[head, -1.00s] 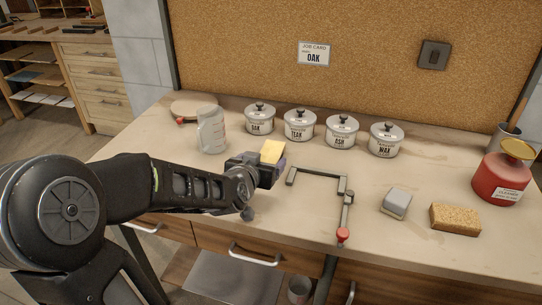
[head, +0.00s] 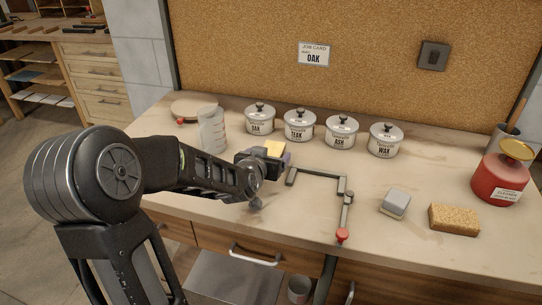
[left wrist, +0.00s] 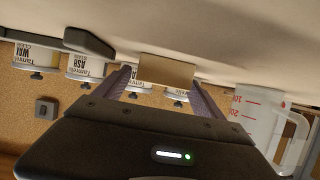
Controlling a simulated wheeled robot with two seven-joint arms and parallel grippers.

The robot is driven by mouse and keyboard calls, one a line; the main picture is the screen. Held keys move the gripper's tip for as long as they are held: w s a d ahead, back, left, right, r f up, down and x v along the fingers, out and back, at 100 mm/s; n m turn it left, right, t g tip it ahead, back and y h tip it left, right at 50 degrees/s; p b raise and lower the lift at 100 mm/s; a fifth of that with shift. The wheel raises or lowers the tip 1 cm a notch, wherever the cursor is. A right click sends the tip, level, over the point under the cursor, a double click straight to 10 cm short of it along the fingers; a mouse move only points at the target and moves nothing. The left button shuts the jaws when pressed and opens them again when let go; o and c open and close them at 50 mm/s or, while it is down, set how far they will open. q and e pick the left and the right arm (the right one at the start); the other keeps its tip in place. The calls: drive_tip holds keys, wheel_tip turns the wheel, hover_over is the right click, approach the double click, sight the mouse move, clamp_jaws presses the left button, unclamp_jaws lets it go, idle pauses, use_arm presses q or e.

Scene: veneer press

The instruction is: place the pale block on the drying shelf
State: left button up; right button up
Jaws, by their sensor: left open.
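The pale block, yellowish in the head view (head: 275,148) and tan in the left wrist view (left wrist: 168,70), is at the fingertips of my left gripper (head: 274,158). In the left wrist view it shows between the two open, spread fingers (left wrist: 162,80), near their tips. I cannot tell whether either finger touches it, or whether it rests on the bench. The gripper hides its lower part in the head view. A shelf unit with flat boards (head: 38,78), perhaps the drying shelf, stands at the far left. My right gripper is not in view.
A clear measuring jug (head: 212,130) stands left of the gripper, with labelled tins (head: 299,126) behind. A metal clamp-like bar (head: 318,174) lies close right. A grey block (head: 396,203), a sponge (head: 454,220) and a red can (head: 500,178) are farther right.

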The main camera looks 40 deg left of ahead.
use_arm(q)
drive_tip(key=shift+c, duration=0.2)
drive_tip(key=c, duration=1.7)
drive_tip(key=shift+o, duration=0.2)
wheel_tip(320, 180, up, 10)
drive_tip(key=p, duration=0.3)
